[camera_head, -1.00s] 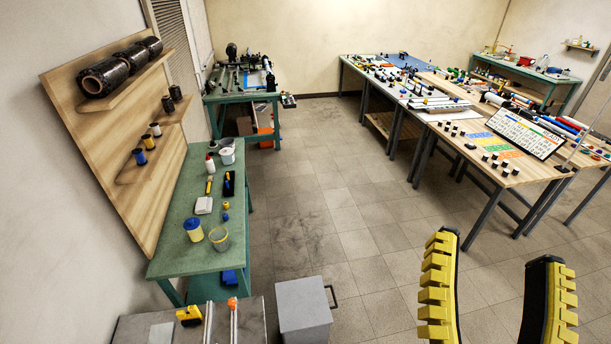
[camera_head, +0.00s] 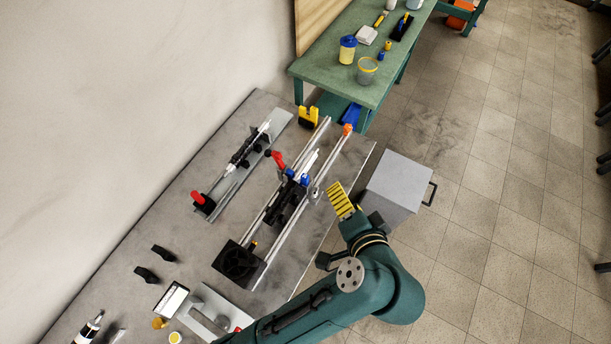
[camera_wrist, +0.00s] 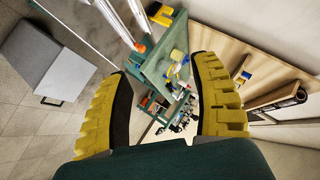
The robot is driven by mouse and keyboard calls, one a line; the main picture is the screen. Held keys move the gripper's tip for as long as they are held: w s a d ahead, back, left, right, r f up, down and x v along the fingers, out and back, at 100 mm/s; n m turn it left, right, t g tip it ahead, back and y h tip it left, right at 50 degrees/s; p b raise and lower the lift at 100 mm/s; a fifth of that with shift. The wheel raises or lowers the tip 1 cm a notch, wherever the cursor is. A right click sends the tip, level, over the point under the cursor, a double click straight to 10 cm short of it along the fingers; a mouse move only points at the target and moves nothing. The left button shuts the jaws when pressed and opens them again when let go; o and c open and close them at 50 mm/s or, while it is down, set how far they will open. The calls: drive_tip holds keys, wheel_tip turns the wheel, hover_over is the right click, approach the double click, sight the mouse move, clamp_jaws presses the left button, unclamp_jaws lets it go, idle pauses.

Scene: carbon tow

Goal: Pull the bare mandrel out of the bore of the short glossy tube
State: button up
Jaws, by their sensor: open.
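My gripper (camera_head: 341,199) is over the right edge of the grey bench, its yellow ribbed finger pads apart. In the wrist view the gripper (camera_wrist: 162,72) is open with nothing between the fingers. On the bench, a fixture (camera_head: 228,168) carries a dark cylindrical part (camera_head: 243,151) on a light rod (camera_head: 263,128), with a red piece at its near end. A larger twin-rail rig (camera_head: 290,195) with black, blue and red parts stands right of it, close to my gripper. I cannot tell for certain which part is the short glossy tube or its bare mandrel. My gripper touches neither fixture.
A grey box (camera_head: 396,183) with a handle stands on the floor right of the bench. A green table (camera_head: 345,82) with cups lies beyond. Black blocks (camera_head: 147,274), a small white-faced device (camera_head: 172,299) and a metal plate (camera_head: 212,312) lie nearer. Open floor is at right.

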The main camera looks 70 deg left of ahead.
sight(281, 198)
drive_tip(key=s+a+f+g+b, duration=0.1)
drive_tip(key=s+f+g+b, duration=0.1)
drive_tip(key=s+f+b, duration=0.5)
drive_tip(key=s+a+f+g+b, duration=0.1)
drive_tip(key=s+a+f+b, duration=0.15)
drive_tip(key=f, duration=0.85)
drive_tip(key=b+x, duration=0.2)
drive_tip(key=x, duration=1.3)
drive_tip(key=shift+s+a, duration=0.15)
drive_tip(key=shift+a, duration=0.15)
drive_tip(key=shift+c, duration=0.5)
drive_tip(key=shift+r, duration=0.1)
clamp_jaws()
drive_tip(key=shift+o, duration=0.5)
unclamp_jaws()
drive_tip(key=shift+d, duration=0.15)
